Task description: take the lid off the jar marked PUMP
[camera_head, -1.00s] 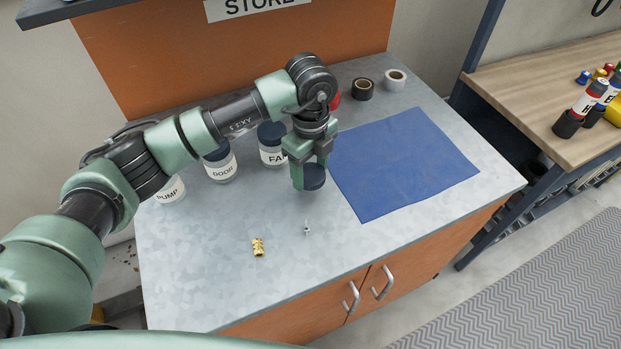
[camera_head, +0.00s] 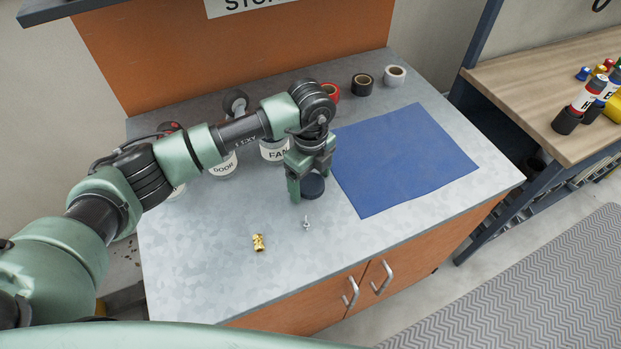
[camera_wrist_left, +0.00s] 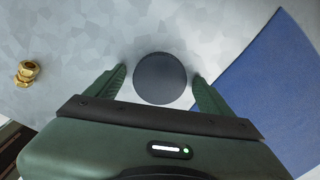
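My left gripper (camera_head: 309,183) points down over the grey counter with its fingers apart. A round dark blue lid (camera_head: 312,186) lies flat between the fingertips, apparently on the counter. In the left wrist view the lid (camera_wrist_left: 160,78) has a visible gap to each finger of the left gripper (camera_wrist_left: 160,84). The white jar at the far left (camera_head: 179,191) is mostly behind my arm; its top and label are hidden now. The label read PUMP in the earlier frame. My right gripper is not in view.
Jars marked DOOR (camera_head: 223,168) and FAN (camera_head: 274,151) stand behind my arm. A brass fitting (camera_head: 259,242) and a small silver part (camera_head: 307,222) lie in front. A blue mat (camera_head: 400,160) is to the right. Tape rolls (camera_head: 363,86) stand at the back.

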